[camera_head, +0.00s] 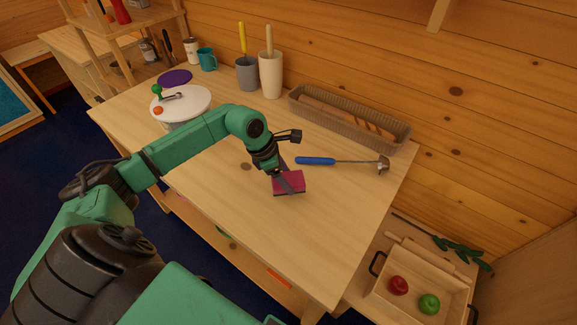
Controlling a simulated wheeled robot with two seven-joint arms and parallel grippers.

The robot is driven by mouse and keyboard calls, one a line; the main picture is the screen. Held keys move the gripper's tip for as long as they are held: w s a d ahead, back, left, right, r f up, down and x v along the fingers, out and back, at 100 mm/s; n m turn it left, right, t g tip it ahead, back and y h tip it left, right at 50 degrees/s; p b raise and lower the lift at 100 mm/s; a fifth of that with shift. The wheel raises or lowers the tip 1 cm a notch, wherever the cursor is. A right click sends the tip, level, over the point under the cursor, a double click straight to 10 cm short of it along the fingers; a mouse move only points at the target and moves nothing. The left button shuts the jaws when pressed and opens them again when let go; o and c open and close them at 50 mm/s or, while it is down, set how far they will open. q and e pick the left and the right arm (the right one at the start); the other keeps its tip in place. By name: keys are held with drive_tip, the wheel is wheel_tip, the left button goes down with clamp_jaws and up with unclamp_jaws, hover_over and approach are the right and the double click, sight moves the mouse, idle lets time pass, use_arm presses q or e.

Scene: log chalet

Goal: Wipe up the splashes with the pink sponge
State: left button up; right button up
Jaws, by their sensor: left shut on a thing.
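The pink sponge (289,184) has a dark underside and is at the middle of the wooden table (240,200). My left gripper (286,179) is shut on the sponge from above. The sponge is at or just above the table top; I cannot tell if it touches. A brown spot (246,167) shows on the table to the left of the sponge; I cannot tell if it is a splash or a wood knot. The wood under the sponge is hidden. My right gripper is not in view.
A ladle with a blue handle (316,161) lies right of the sponge. A long basket with bread (350,118) stands along the wall. A white pot (181,103), cups and utensil holders stand at the back left. A crate with apples (398,286) is lower right. The front table top is clear.

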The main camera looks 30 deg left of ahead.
use_arm(q)
drive_tip(key=shift+w+r+p, duration=0.2)
drive_tip(key=shift+r+p, duration=0.35)
drive_tip(key=shift+r, duration=0.7)
drive_tip(key=shift+s+r, duration=0.15)
drive_tip(key=shift+r, duration=0.45)
drive_tip(key=shift+f, duration=0.1)
drive_tip(key=shift+d, duration=0.1)
